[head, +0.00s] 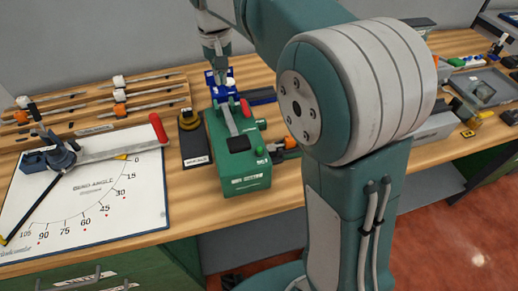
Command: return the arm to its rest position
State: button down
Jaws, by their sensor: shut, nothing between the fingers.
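My teal and grey arm fills the middle and right of the head view, in front of the wooden workbench (180,215). Its far end reaches over the back of the bench. My gripper (219,68) hangs there, small and pointing down, just above or in front of a blue fixture (209,78). It looks shut and holds nothing. I cannot tell whether its tips touch the fixture.
A green machine (240,170) with a red-tipped lever stands left of my arm. A bend angle board (85,205) and racks of rods lie to the left. A grey tray (487,88) is at right. Open floor (465,235) is at lower right.

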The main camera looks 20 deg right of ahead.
dwell(0.4)
jog(key=s+d+r+t, duration=0.1)
jog(key=s+d, duration=0.2)
jog(key=s, duration=0.3)
jog(key=s+d+r+t, duration=0.2)
jog(key=s+d, duration=0.1)
jog(key=s, duration=0.4)
jog(key=s+d+f+t, duration=0.1)
jog(key=s+f, duration=0.1)
jog(key=s, duration=0.4)
jog(key=s+d+f+t, duration=0.1)
jog(key=s+f, duration=0.2)
jog(key=s, duration=0.2)
jog(key=shift+s+d+f+t, duration=0.3)
jog(key=shift+s, duration=0.1)
jog(key=shift+r, duration=0.1)
dwell(1.5)
